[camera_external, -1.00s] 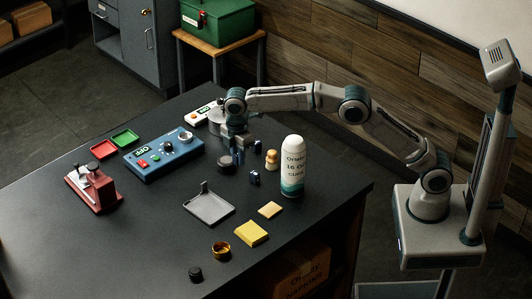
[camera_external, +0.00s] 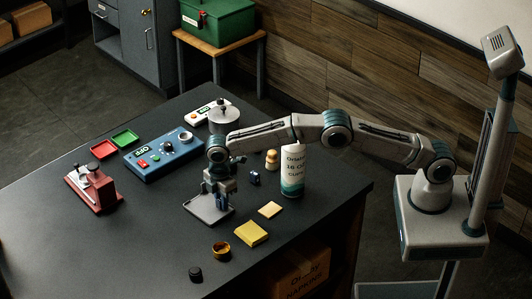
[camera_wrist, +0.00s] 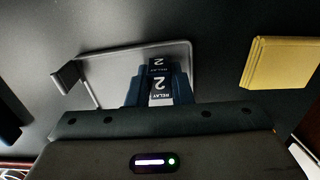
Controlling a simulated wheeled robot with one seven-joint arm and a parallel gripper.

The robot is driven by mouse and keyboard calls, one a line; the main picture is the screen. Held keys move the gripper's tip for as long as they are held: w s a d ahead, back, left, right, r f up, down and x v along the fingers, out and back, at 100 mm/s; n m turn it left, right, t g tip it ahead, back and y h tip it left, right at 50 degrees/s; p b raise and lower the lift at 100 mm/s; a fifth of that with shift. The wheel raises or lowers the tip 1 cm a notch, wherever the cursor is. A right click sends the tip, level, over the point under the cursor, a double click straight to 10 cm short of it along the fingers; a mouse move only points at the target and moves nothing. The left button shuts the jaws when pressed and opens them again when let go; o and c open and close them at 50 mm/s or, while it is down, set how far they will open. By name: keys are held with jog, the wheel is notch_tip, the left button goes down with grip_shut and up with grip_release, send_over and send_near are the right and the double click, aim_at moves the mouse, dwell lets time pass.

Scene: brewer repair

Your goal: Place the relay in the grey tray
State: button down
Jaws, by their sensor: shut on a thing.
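The relay (camera_wrist: 158,84), dark with white RELAY 2 lettering, is between the blue fingers of my gripper (camera_wrist: 160,76) in the wrist view. My gripper is shut on it. The grey tray (camera_wrist: 112,70) lies beyond and below the relay in that view, with an upright tab at its left. In the external view my gripper (camera_external: 219,204) points down over the right part of the grey tray (camera_external: 200,212) and hides some of it. I cannot tell whether the relay touches the tray floor.
A yellow block (camera_external: 251,234) and a smaller pale block (camera_external: 270,210) lie right of the tray. A small dark blue part (camera_external: 255,179) and a white bottle (camera_external: 293,182) stand behind. A blue control box (camera_external: 163,152) is at the back left. The table front left is clear.

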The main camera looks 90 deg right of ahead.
jog(key=shift+f, duration=0.2)
jog(key=c, duration=1.6)
grip_release()
